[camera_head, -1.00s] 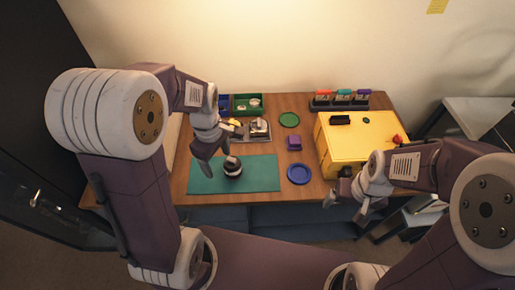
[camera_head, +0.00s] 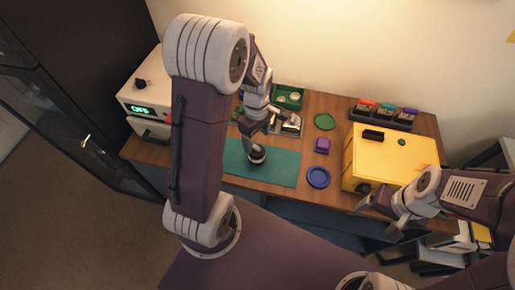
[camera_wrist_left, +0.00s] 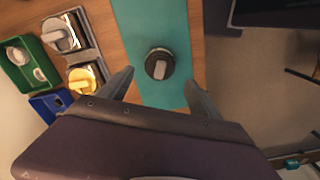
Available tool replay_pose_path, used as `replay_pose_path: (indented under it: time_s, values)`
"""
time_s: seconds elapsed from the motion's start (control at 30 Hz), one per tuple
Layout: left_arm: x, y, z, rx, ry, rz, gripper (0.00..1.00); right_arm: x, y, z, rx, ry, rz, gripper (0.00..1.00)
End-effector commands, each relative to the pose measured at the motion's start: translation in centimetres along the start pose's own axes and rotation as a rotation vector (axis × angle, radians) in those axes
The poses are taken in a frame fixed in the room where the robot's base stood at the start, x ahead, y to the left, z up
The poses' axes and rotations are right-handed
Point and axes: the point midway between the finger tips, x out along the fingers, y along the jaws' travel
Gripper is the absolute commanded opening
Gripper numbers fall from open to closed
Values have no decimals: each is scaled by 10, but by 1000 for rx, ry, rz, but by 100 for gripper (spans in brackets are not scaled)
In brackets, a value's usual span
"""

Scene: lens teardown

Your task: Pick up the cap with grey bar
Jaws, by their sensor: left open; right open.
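The cap with grey bar (camera_wrist_left: 160,64) is a round dark piece with a raised grey bar across its top. It sits on the teal mat (camera_wrist_left: 140,22), and in the head view it shows as a dark round piece (camera_head: 257,156) with a pale lower edge. My left gripper (camera_wrist_left: 159,78) is open and empty. Its fingers point toward the cap and stand to either side of it in the wrist view, apart from it. In the head view the left gripper (camera_head: 252,142) is just above the cap. My right gripper (camera_head: 381,215) is open and empty, in front of the yellow case.
A tray (camera_wrist_left: 93,58) with silver and gold parts stands beside the mat, with green (camera_wrist_left: 40,82) and blue (camera_wrist_left: 45,110) bins.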

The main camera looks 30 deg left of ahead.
Motion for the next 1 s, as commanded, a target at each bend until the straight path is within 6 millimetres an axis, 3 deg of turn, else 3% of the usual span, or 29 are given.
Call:
replay_pose_path:
  time_s: [0.23, 0.5, 0.53, 0.7, 0.77, 1.0]
  values:
    - [42, 1, 2, 1, -2, -6, 73, -3, 0, 0, 0, 0, 0, 82]
    - [49, 2, 1, 0, -1, -2, 73, -2, 0, 0, 0, 0, 0, 82]
    - [49, 2, 1, 0, -1, -2, 70, -2, 0, 0, 0, 0, 0, 82]
    - [49, 2, 1, 0, -1, -2, 23, -2, 0, 0, 0, 0, 0, 82]
    - [49, 2, 1, 0, -1, -2, 10, -2, 0, 0, 0, 0, 0, 82]
    - [49, 2, 1, 0, 0, -1, 9, -2, 0, 0, 0, 0, 0, 82]
